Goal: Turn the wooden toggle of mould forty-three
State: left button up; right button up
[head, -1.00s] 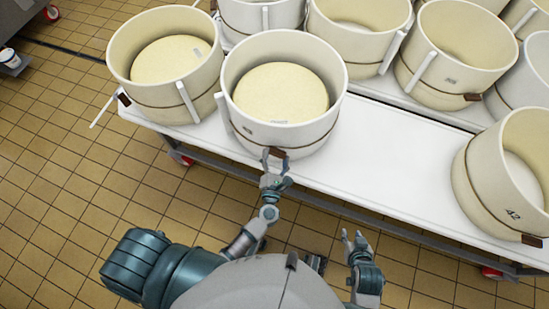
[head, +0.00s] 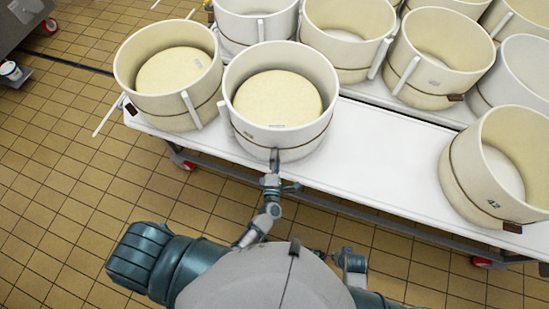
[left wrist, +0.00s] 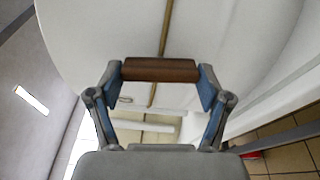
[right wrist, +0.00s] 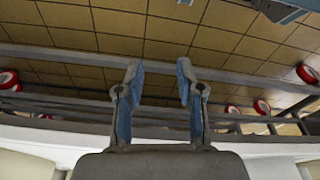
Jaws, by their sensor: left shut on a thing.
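A round cream mould (head: 290,137) stands at the front of the white table. It holds a pale cheese and has a cord around its wall; its small label is too small to read. In the left wrist view its brown wooden toggle (left wrist: 160,69) lies crosswise on the cord. My left gripper (head: 275,160) is at the front of this mould and hides the toggle in the head view. In the left wrist view my left gripper (left wrist: 160,78) is shut on the toggle, a fingertip at each end. My right gripper (right wrist: 160,72) is open and empty, low near my body.
A second filled mould (head: 160,100) stands close on the left. A mould marked 42 (head: 480,185) stands to the right, with bare white table (head: 380,150) between. Several moulds line the back. A tiled floor lies in front.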

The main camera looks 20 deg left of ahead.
pick_arm(q)
jog(key=shift+s+d+f+m+p, duration=0.1)
jog(key=shift+f+m+p, duration=0.2)
jog(key=shift+m, duration=0.6)
pick_arm(e)
jog(key=shift+s+f, duration=0.2)
jog(key=shift+f, duration=0.5)
jog(key=shift+s+f, duration=0.15)
jog(key=shift+f, duration=0.5)
pick_arm(q)
jog(key=o, duration=1.1)
jog(key=shift+r, duration=0.1)
pick_arm(e)
jog(key=shift+d, duration=0.1)
pick_arm(q)
jog(key=shift+r, duration=0.1)
jog(key=v, duration=1.2)
